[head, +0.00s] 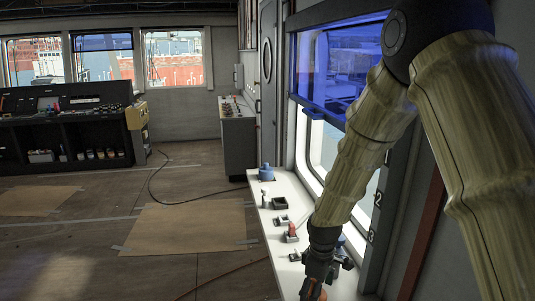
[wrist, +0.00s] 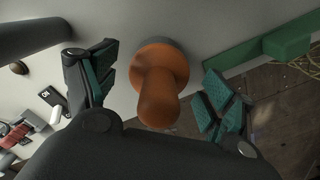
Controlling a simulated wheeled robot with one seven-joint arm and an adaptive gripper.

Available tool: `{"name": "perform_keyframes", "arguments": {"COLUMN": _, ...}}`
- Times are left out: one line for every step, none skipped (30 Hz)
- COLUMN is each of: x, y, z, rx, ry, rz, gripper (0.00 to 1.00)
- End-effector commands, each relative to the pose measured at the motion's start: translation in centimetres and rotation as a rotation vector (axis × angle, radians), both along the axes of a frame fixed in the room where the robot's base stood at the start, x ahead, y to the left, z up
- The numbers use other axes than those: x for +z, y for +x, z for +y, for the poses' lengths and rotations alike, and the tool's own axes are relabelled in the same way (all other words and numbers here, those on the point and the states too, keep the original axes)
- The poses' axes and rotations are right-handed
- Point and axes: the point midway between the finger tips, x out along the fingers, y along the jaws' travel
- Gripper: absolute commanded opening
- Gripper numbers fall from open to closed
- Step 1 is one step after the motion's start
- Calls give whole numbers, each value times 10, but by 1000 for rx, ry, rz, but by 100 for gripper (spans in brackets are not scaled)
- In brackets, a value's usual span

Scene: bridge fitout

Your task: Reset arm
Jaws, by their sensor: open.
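My gripper (wrist: 162,88) is open in the wrist view, with one dark, teal-padded finger on each side of an orange knob-like object (wrist: 158,95). The orange object has a rounded end and a wider round base, and stands at the edge of the white surface. Neither finger visibly touches it. In the head view my gripper (head: 318,276) is low over the near end of the white ledge (head: 275,236) under the window, and part of the orange object (head: 314,294) shows at the bottom edge. My arm reaches down from the upper right.
Small items stand along the ledge, among them a blue object (head: 266,172), a black tray (head: 280,203) and a red-topped item (head: 292,232). A cable (head: 160,190) crosses the floor. The floor at left is mostly open.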

Motion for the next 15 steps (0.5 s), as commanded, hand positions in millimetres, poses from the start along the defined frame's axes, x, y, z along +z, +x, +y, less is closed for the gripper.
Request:
{"name": "perform_keyframes", "arguments": {"x": -5, "y": 0, "z": 0, "rx": 0, "ry": 0, "rz": 1, "gripper": 83}}
{"name": "perform_keyframes", "arguments": {"x": -7, "y": -1, "z": 0, "rx": -1, "ry": 0, "rz": 1, "gripper": 83}}
{"name": "perform_keyframes", "arguments": {"x": -11, "y": -1, "z": 0, "rx": -1, "ry": -1, "rz": 3, "gripper": 83}}
{"name": "perform_keyframes", "arguments": {"x": -13, "y": -1, "z": 0, "rx": -1, "ry": 0, "rz": 2, "gripper": 83}}
{"name": "perform_keyframes", "arguments": {"x": -15, "y": 0, "z": 0, "rx": -1, "ry": 0, "rz": 1, "gripper": 83}}
{"name": "perform_keyframes", "arguments": {"x": -18, "y": 0, "z": 0, "rx": -1, "ry": 0, "rz": 1, "gripper": 83}}
{"name": "perform_keyframes", "arguments": {"x": -20, "y": 0, "z": 0, "rx": -1, "ry": 0, "rz": 0, "gripper": 83}}
{"name": "perform_keyframes", "arguments": {"x": -21, "y": 0, "z": 0, "rx": -2, "ry": 0, "rz": 0, "gripper": 83}}
{"name": "perform_keyframes", "arguments": {"x": -23, "y": 0, "z": 0, "rx": -1, "ry": -1, "rz": 1, "gripper": 83}}
{"name": "perform_keyframes", "arguments": {"x": -24, "y": 0, "z": 0, "rx": -1, "ry": -1, "rz": 1, "gripper": 83}}
{"name": "perform_keyframes", "arguments": {"x": -25, "y": 0, "z": 0, "rx": -1, "ry": -1, "rz": 1, "gripper": 83}}
{"name": "perform_keyframes", "arguments": {"x": -27, "y": 0, "z": 0, "rx": -1, "ry": 0, "rz": 1, "gripper": 83}}
{"name": "perform_keyframes", "arguments": {"x": -27, "y": 0, "z": 0, "rx": -1, "ry": -1, "rz": 1, "gripper": 83}}
{"name": "perform_keyframes", "arguments": {"x": -28, "y": 0, "z": 0, "rx": -1, "ry": 0, "rz": 0, "gripper": 83}}
{"name": "perform_keyframes", "arguments": {"x": -28, "y": 0, "z": 0, "rx": -1, "ry": 0, "rz": 0, "gripper": 83}}
